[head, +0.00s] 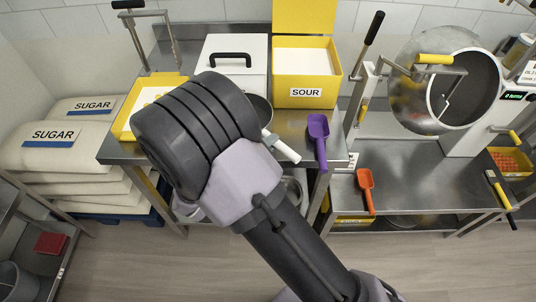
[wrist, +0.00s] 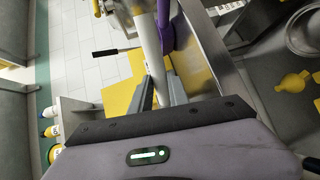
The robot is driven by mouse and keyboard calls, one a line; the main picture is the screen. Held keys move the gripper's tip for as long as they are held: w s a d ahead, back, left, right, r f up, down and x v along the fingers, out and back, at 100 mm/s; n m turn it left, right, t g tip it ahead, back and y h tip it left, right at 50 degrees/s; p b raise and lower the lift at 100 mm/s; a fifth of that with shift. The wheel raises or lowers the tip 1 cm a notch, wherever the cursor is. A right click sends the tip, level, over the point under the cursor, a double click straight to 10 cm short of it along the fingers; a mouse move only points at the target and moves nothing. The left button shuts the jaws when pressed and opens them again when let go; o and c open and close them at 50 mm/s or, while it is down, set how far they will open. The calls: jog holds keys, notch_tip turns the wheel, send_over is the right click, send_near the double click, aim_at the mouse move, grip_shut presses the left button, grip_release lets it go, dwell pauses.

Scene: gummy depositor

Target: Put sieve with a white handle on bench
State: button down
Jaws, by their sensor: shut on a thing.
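The sieve's white handle (head: 287,151) shows in the head view, sloping down to the right beside my arm. Part of a dark round pan (head: 259,106), likely the sieve's bowl, shows behind my arm; the rest is hidden. In the wrist view the white handle (wrist: 151,45) runs down between the fingers of my gripper (wrist: 160,88), which is shut on it. A steel bench (head: 340,155) is below the handle. I cannot tell whether the sieve touches it.
A purple scoop (head: 319,140) lies close right of the handle. A yellow SOUR bin (head: 306,92), a white lidded box (head: 230,48) and a yellow tray (head: 125,122) crowd the bench. A lower steel bench (head: 420,198) with an orange scoop (head: 366,190) has free room.

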notch_tip(320, 180, down, 4)
jog(key=shift+s+r+b, duration=0.1)
jog(key=shift+r+b, duration=0.1)
jog(key=shift+b, duration=0.4)
jog(key=c, duration=1.3)
grip_release()
jog(key=shift+o, duration=0.2)
